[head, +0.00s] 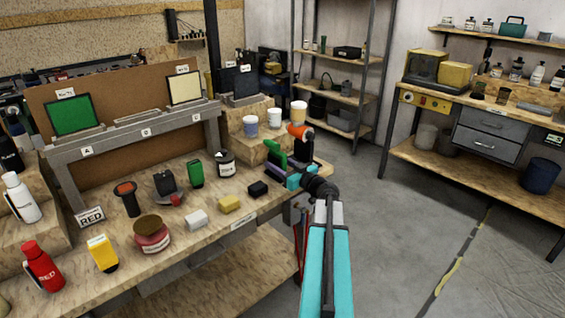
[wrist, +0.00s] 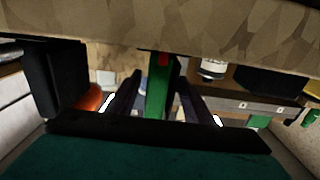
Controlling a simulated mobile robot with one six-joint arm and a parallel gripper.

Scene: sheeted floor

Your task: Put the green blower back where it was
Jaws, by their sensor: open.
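A green upright thing (head: 275,153), which I take to be the green blower, stands at the right end of the workbench, right at my gripper (head: 277,170). In the wrist view the green blower (wrist: 159,88) shows between the two dark fingers of my gripper (wrist: 162,78), with a small red patch at its upper end. The fingers are open, one on each side of it, and I cannot tell whether they touch it. Its lower part is hidden by my gripper in the head view.
An orange tool (head: 299,131) stands close behind the gripper. Cups (head: 250,126) stand on a wooden step behind. The floor (head: 400,230) at right is clear.

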